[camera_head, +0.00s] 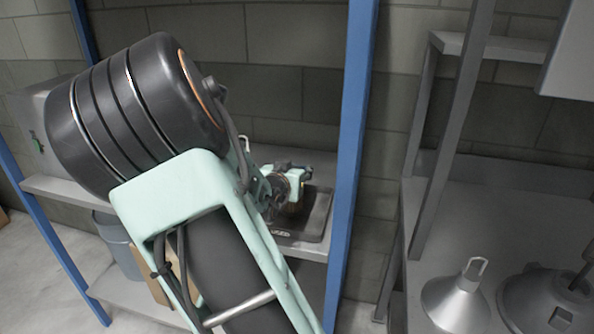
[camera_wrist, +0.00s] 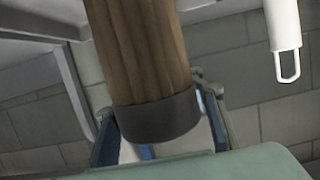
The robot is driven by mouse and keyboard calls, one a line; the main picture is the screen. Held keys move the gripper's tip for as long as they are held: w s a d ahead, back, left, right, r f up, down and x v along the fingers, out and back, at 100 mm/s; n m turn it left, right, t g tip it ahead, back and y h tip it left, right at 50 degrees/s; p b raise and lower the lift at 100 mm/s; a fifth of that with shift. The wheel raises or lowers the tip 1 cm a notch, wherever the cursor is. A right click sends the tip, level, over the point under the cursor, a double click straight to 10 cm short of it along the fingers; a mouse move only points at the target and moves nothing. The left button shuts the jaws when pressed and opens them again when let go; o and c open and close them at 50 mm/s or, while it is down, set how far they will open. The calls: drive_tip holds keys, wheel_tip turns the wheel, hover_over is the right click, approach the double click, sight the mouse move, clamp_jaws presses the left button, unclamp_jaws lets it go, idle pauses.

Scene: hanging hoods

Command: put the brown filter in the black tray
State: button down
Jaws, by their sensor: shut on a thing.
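The brown filter (camera_wrist: 145,45) is a ribbed cylinder with a dark grey end band, close up in the wrist view. My gripper (camera_wrist: 160,118) is shut on it, with a finger at each side of the band. In the head view my gripper (camera_head: 283,190) is by the shelf, beyond my large arm, and the filter shows only as a small brown patch (camera_head: 294,207). The black tray (camera_head: 318,215) lies on the shelf, partly hidden by my arm and gripper. The filter appears over or in front of the tray; I cannot tell whether it touches it.
Blue uprights (camera_head: 350,150) frame the shelf, one just right of the tray. A grey box (camera_head: 40,125) stands at left and a bucket (camera_head: 118,243) is below. A metal cone (camera_head: 457,302) stands on the right bench. A white hanging piece with a loop (camera_wrist: 285,35) is near my gripper.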

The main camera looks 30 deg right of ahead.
drive_tip(key=c, duration=2.1)
unclamp_jaws()
drive_tip(key=shift+f, duration=0.15)
drive_tip(key=o, duration=1)
drive_tip(key=shift+c, duration=0.2)
drive_tip(key=shift+r, duration=0.3)
drive_tip(key=p+v, duration=0.4)
drive_tip(key=v, duration=0.8)
